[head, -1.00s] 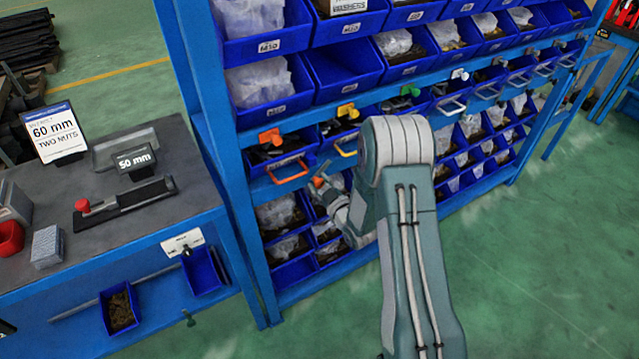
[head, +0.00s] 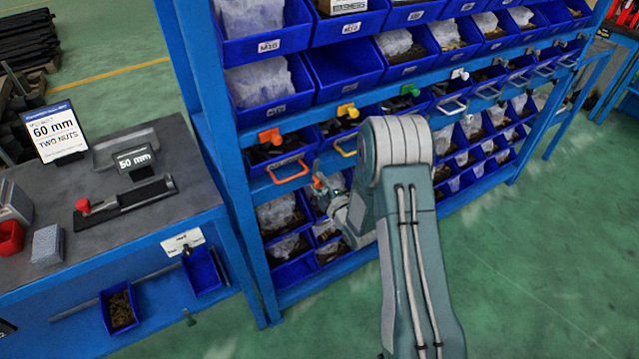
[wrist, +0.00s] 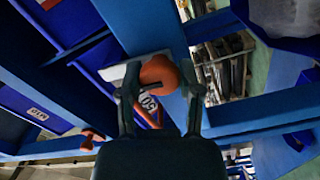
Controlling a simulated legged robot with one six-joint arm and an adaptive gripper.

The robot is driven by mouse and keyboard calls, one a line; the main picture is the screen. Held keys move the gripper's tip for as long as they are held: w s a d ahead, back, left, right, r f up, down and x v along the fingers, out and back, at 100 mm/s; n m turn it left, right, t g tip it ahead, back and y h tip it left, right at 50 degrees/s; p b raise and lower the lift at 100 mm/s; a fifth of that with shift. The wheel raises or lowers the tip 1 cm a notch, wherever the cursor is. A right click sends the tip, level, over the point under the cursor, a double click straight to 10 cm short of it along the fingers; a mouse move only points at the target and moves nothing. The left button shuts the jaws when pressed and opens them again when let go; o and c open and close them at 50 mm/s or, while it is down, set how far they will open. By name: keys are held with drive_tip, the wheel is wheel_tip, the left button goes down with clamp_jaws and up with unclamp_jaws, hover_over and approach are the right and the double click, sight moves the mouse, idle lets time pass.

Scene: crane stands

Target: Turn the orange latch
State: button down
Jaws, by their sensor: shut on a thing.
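In the head view a small orange part (head: 317,182) shows at the tip of my gripper (head: 322,186), low at the front of the blue rack. My arm hides part of the rack behind it. An orange block (head: 270,136) on the rack's rail and an orange handle (head: 288,169) below it are apart from my gripper.
The blue rack (head: 232,170) holds several blue bins, with yellow, green and white blocks along its rail. A grey workbench (head: 110,228) stands at the left with a "60 mm two nuts" sign (head: 56,134). Open green floor (head: 540,260) lies at the right.

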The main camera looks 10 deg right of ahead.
drive_tip(key=shift+s+a+f+n, duration=0.1)
drive_tip(key=shift+a+n, duration=0.05)
drive_tip(key=shift+n, duration=0.15)
drive_tip(key=shift+c, duration=1.3)
unclamp_jaws()
drive_tip(key=shift+a, duration=0.1)
drive_tip(key=v, duration=1.2)
